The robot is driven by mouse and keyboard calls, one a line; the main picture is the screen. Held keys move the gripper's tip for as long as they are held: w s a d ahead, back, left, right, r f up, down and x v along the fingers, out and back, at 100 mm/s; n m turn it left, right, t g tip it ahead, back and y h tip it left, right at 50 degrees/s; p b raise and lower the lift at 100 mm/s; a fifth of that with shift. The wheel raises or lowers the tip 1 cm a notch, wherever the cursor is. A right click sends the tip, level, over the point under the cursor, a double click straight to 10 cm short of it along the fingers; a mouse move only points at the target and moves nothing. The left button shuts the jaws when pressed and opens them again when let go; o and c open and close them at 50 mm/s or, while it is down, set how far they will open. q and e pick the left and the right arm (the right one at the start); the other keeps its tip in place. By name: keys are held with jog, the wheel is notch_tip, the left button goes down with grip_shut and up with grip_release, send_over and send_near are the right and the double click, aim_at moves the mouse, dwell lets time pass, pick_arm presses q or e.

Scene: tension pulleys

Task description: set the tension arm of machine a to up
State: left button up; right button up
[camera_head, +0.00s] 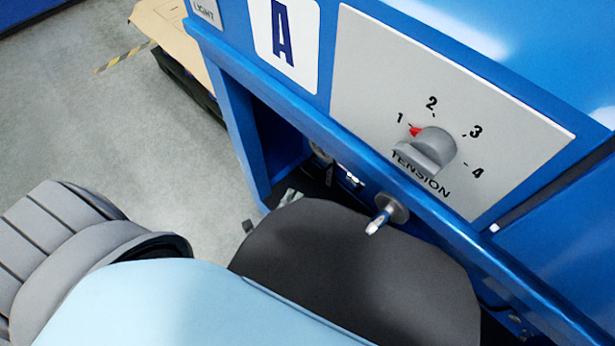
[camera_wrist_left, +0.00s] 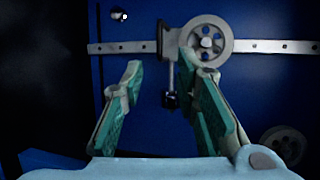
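Machine A shows in the head view as a blue frame with a white sign lettered A (camera_head: 284,40). In the left wrist view a grey pulley wheel (camera_wrist_left: 217,35) sits on a metal rail (camera_wrist_left: 262,46). Next to it a narrow arm (camera_wrist_left: 171,75) hangs down and ends in a dark knob (camera_wrist_left: 170,100). My left gripper (camera_wrist_left: 162,66) is open, with its green-padded fingers on either side of the hanging arm in the picture. Its right finger overlaps the wheel's lower edge. I cannot tell whether it touches. In the head view my own arm hides the fingers. My right gripper is not in view.
A grey panel (camera_head: 365,62) carries a tension dial (camera_head: 432,145) with its red mark at 1. A metal peg (camera_head: 385,213) sticks out below the panel. A second wheel (camera_wrist_left: 284,143) is dim at lower right. Cardboard (camera_head: 170,32) stands behind; floor (camera_head: 110,130) is clear at left.

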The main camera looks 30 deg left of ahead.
aim_at(308, 172)
pick_arm(q)
jog(key=shift+b+x, duration=2.75)
jog(key=shift+x, duration=3.6)
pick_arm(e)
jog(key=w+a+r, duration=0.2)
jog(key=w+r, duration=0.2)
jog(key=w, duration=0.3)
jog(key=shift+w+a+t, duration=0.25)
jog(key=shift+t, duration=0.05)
pick_arm(q)
jog(key=shift+c, duration=0.4)
grip_shut()
jog(key=shift+a, duration=0.1)
